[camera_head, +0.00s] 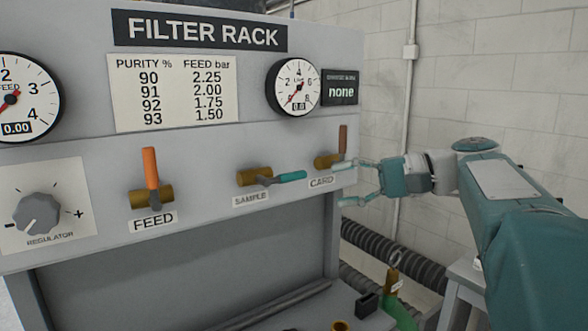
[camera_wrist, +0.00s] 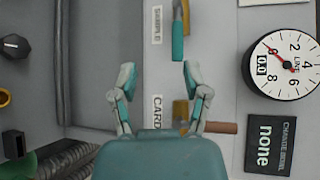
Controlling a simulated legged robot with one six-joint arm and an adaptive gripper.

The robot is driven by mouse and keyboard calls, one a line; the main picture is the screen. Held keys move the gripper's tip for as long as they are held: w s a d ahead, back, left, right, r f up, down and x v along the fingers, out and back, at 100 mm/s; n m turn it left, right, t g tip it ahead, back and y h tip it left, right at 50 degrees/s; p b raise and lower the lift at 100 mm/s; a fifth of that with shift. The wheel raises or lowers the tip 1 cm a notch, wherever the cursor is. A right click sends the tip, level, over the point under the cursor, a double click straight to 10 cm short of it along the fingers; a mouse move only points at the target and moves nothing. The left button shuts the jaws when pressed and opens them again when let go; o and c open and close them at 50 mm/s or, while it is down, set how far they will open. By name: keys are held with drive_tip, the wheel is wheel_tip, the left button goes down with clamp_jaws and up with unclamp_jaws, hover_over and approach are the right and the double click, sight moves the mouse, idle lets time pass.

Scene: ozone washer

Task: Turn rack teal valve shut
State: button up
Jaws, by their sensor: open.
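The teal valve handle (camera_head: 290,177) is on the brass body (camera_head: 252,177) above the SAMPLE label (camera_head: 251,199). The handle lies nearly level and points right. In the wrist view the teal handle (camera_wrist: 178,43) lies ahead of the fingertips, nearer the right finger. My gripper (camera_head: 345,184) is open and empty, to the right of the teal handle and beside the CARD valve. Both fingers also show in the wrist view (camera_wrist: 159,75), apart from the handle.
The CARD valve's brown handle (camera_head: 343,139) points up, close to my upper finger. The FEED valve's orange handle (camera_head: 151,167) points up at left, near the regulator knob (camera_head: 37,213). The line gauge (camera_head: 297,87) sits above. Ribbed hoses (camera_head: 395,255) run below right.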

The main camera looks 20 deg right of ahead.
sight(299, 177)
drive_tip(key=shift+y, duration=0.4)
drive_tip(key=w+a, duration=0.1)
drive_tip(key=a, duration=0.1)
drive_tip(key=w+a, duration=0.2)
drive_tip(key=a, duration=0.1)
drive_tip(key=w+a, duration=0.2)
drive_tip(key=shift+w+a+r, duration=0.1)
drive_tip(key=shift+w+a, duration=0.05)
clamp_jaws()
